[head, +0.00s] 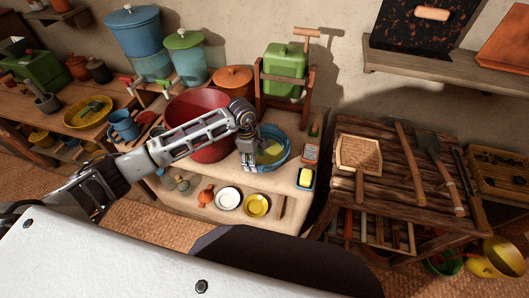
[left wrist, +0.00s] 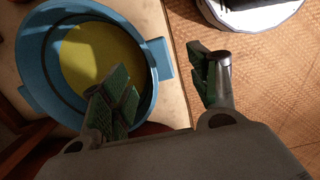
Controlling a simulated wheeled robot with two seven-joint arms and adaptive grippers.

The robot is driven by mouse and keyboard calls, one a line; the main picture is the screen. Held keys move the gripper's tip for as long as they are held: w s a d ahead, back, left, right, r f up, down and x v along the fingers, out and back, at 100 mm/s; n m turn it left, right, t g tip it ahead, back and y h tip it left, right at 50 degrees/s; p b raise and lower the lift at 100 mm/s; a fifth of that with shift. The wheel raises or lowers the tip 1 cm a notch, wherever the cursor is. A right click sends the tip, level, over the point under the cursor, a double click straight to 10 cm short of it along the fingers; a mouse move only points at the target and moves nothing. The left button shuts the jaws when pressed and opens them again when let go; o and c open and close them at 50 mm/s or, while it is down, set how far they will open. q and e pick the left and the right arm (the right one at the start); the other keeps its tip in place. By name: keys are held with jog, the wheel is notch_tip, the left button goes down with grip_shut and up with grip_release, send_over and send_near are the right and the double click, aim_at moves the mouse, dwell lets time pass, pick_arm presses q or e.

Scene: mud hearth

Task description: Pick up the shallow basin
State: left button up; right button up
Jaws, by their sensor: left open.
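The shallow basin is blue with a yellow inside; it sits on the pale counter in the head view (head: 287,157) and fills the upper left of the left wrist view (left wrist: 32,48). A tab handle (left wrist: 161,57) sticks out from its rim. My left gripper (head: 249,160) is at the basin's left side in the head view and hides part of the rim. In the left wrist view my left gripper (left wrist: 162,85) is open, one finger over the basin's inside, the other outside the rim. I cannot tell whether it touches. My right gripper is not in view.
A big red tub (head: 203,120) stands left of the basin. A green container (head: 285,68) in a wooden frame stands behind. A sponge dish (head: 305,178) and brush (head: 315,128) lie to the right. Plates (head: 228,198) stand on the shelf below.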

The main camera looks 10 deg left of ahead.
pick_arm(q)
jog(key=shift+w+d+f+p, duration=0.1)
jog(key=shift+d+f+p, duration=0.15)
jog(key=shift+f, duration=0.9)
jog(key=shift+w+d+f+p, duration=0.1)
jog(key=shift+f+p, duration=0.1)
jog(key=shift+f, duration=0.9)
jog(key=shift+c, duration=0.2)
grip_shut()
jog(key=shift+w+r, duration=0.1)
